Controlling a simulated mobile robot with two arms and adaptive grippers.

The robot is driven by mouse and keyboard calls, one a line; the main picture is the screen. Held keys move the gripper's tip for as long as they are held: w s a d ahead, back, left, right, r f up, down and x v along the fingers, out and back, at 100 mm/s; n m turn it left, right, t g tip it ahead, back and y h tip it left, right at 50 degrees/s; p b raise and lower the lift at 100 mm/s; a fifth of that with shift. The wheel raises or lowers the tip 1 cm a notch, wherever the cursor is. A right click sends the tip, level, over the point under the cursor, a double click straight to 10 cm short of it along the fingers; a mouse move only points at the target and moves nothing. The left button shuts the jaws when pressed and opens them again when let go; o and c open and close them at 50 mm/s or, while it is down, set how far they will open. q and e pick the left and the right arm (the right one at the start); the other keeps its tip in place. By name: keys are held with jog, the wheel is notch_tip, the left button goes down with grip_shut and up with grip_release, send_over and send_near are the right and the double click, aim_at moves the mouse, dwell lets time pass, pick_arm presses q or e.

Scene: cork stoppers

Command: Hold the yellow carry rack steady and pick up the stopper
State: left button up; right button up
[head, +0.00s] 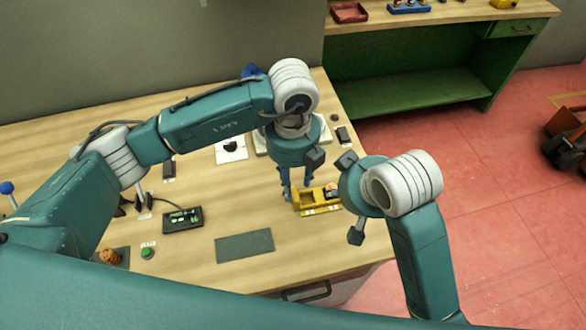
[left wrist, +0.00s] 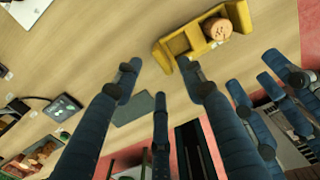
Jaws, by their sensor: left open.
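The yellow carry rack (head: 320,210) stands on the wooden table near its right edge. It also shows at the top of the left wrist view (left wrist: 176,45). The stopper (left wrist: 217,29), tan with a round top and dark marks, sits at the rack's right end. My left gripper (head: 287,196) points down at the rack's left side, open and empty. In the left wrist view its spread fingers (left wrist: 157,78) lie below the rack. My right gripper (left wrist: 265,82) is right of and below the rack, its fingers apart and empty.
A dark grey mat (head: 245,245) lies left of the rack. A device with a lit screen (head: 183,219) and a green button (head: 147,253) are further left. A green workbench (head: 420,95) stands behind. The table between mat and rack is clear.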

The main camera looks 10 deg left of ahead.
aim_at(293, 193)
pick_arm(q)
notch_tip(293, 193, down, 6)
jog(key=shift+r, duration=0.1)
jog(key=shift+c, duration=0.2)
